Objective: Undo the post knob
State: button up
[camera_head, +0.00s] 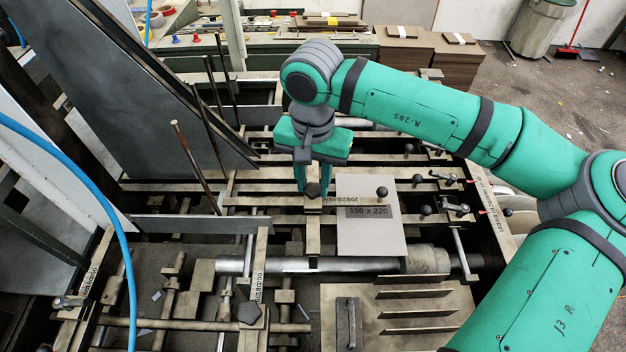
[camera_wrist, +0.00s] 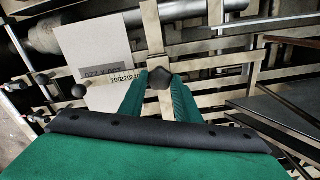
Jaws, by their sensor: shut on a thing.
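The post knob (camera_wrist: 159,78) is a dark, faceted knob on a pale slotted bar. In the wrist view it sits between the tips of my green gripper (camera_wrist: 160,84), which is shut on it. In the head view my gripper (camera_head: 313,186) points down from the arm, and the knob (camera_head: 313,190) shows small and dark between the fingers. Another dark knob (camera_head: 249,312) of the same kind sits on a scale-marked bar at the lower left.
A large dark slanted plate (camera_head: 140,80) and thin upright rods (camera_head: 195,165) stand to the left. Stacked board (camera_head: 403,45) lies behind.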

aim_at(313, 188)
jog(key=shift+n, duration=0.8)
jog(key=o, duration=1.1)
notch_tip(313, 188, up, 11)
jog(key=shift+f, duration=0.1)
